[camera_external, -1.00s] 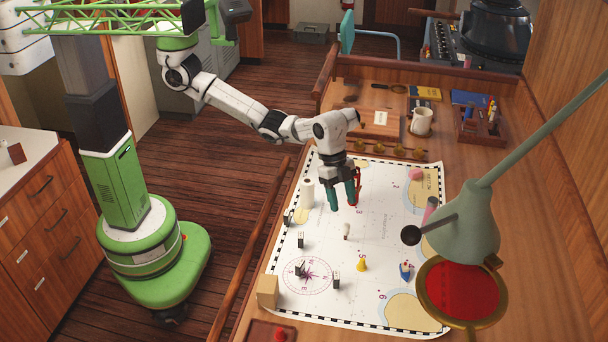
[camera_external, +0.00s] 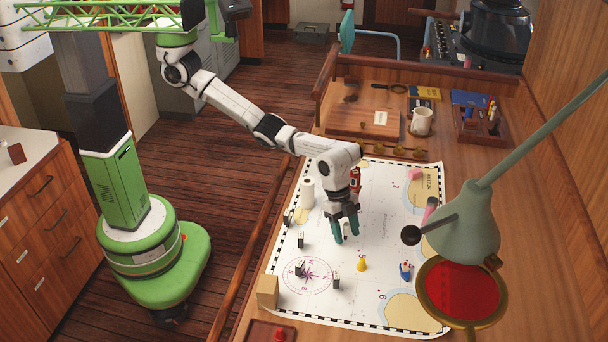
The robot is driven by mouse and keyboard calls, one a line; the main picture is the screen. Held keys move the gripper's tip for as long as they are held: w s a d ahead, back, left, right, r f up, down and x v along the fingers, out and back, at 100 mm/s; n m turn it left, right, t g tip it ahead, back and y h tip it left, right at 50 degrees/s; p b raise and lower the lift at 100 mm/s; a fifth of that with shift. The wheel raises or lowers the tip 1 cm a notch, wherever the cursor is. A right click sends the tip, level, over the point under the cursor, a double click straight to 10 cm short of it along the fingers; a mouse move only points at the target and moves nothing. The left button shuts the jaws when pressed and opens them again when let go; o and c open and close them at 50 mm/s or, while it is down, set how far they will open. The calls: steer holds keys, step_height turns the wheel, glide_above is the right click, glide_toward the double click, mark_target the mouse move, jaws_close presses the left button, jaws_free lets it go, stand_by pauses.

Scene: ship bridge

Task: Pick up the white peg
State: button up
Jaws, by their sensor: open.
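The white peg (camera_external: 346,233) is a small upright piece on the chart, partly hidden by my fingers. My gripper (camera_external: 345,230) points down over the chart, with its green fingertips on either side of the peg in this view. The jaws are open, and I cannot tell whether a finger touches the peg.
The chart (camera_external: 390,225) also holds a yellow peg (camera_external: 361,265), a blue piece (camera_external: 405,271), a white cylinder (camera_external: 307,193) and several small black-and-white blocks. A red object (camera_external: 355,180) stands behind my gripper. A lamp (camera_external: 465,235) overhangs the right side.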

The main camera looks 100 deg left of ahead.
steer(key=shift+c, duration=0.4)
jaws_close()
steer(key=shift+r, duration=0.15)
